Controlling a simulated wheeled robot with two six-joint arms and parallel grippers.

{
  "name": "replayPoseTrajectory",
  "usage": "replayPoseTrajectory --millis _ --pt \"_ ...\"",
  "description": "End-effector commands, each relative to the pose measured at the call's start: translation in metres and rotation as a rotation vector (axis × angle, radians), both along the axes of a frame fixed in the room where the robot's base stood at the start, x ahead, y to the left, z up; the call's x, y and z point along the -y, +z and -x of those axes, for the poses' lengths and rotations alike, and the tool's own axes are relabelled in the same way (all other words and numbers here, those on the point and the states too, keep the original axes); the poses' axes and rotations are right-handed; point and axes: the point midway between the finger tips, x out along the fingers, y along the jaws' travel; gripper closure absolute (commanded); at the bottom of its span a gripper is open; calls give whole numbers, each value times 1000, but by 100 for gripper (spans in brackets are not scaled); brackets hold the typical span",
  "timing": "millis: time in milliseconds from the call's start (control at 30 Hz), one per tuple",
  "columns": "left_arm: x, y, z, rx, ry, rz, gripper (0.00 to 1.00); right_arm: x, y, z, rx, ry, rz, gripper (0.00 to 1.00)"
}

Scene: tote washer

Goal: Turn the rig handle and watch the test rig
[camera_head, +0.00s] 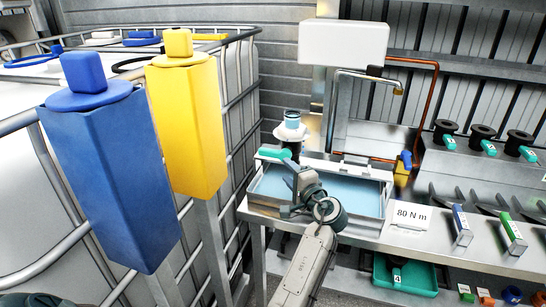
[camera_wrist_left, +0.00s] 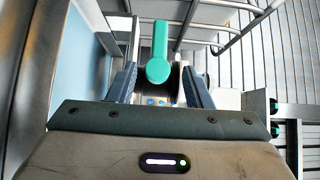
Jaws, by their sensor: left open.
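The teal rig handle (camera_head: 272,153) sticks out to the left at the back left of a shallow blue-lined tray. The test rig (camera_head: 291,130), a pale and dark stacked round fitting with a light blue top, stands just behind it. My left gripper (camera_head: 292,172) is at the handle's near side, over the tray's left part. In the left wrist view, the handle (camera_wrist_left: 160,50) lies lengthwise between the open fingers (camera_wrist_left: 160,83), with a gap on both sides. Its far end points away from me. My right gripper is not in view.
The blue-lined tray (camera_head: 257,208) sits on a metal bench with an "80 N m" card (camera_head: 409,215) at right. Blue (camera_head: 110,170) and yellow (camera_head: 188,125) boxes on posts stand left, before a caged tank. A tap (camera_head: 398,88) hangs behind the tray.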

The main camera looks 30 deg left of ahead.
Motion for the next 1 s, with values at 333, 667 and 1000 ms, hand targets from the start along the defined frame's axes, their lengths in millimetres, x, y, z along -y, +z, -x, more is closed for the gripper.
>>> replayPoseTrajectory --millis 333,667,1000 --pt "-53 5 -32 -2 2 -3 55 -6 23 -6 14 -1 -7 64" --pt "-86 1 -52 -1 0 -1 55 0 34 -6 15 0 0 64" --pt "-88 0 -53 0 0 1 58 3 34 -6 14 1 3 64"
